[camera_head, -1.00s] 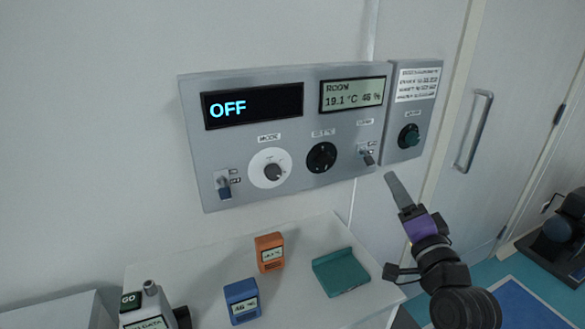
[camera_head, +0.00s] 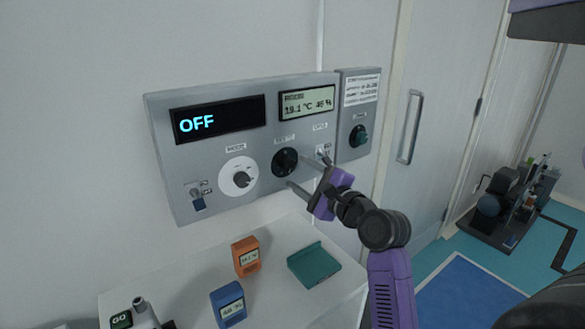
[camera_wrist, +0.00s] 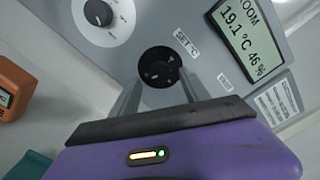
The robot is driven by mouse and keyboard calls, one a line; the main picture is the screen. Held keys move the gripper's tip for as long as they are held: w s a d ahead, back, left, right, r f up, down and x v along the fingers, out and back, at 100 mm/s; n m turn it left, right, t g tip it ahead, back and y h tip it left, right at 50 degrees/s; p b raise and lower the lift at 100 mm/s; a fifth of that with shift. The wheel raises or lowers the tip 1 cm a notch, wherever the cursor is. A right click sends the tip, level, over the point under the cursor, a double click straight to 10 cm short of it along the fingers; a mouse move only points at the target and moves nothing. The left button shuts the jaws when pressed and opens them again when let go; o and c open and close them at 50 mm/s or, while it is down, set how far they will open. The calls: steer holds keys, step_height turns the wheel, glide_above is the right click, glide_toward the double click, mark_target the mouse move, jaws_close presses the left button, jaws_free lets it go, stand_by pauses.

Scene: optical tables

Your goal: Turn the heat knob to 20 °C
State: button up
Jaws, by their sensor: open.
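The grey control panel (camera_head: 222,160) is on the wall, and its left display (camera_head: 217,119) reads OFF. The right display (camera_head: 307,102) reads ROOM 19.1 °C 46 %. The black set-temperature knob (camera_head: 285,162) is below the displays, between the white mode dial (camera_head: 238,177) and a small switch (camera_head: 323,156). My gripper (camera_head: 296,173) is open in front of the panel, its fingers pointing at the black knob. In the wrist view the black knob (camera_wrist: 159,68) lies just beyond and between the two fingertips (camera_wrist: 160,88). I cannot tell if they touch it. The knob's exact setting is too small to read.
A toggle switch (camera_head: 198,199) is at the panel's lower left. Below, a white cabinet top (camera_head: 275,285) holds an orange device (camera_head: 246,257), a blue device (camera_head: 228,304) and a teal tray (camera_head: 314,265).

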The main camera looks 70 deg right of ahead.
mark_target(291, 167)
steer(key=shift+x, duration=1.8)
jaws_close()
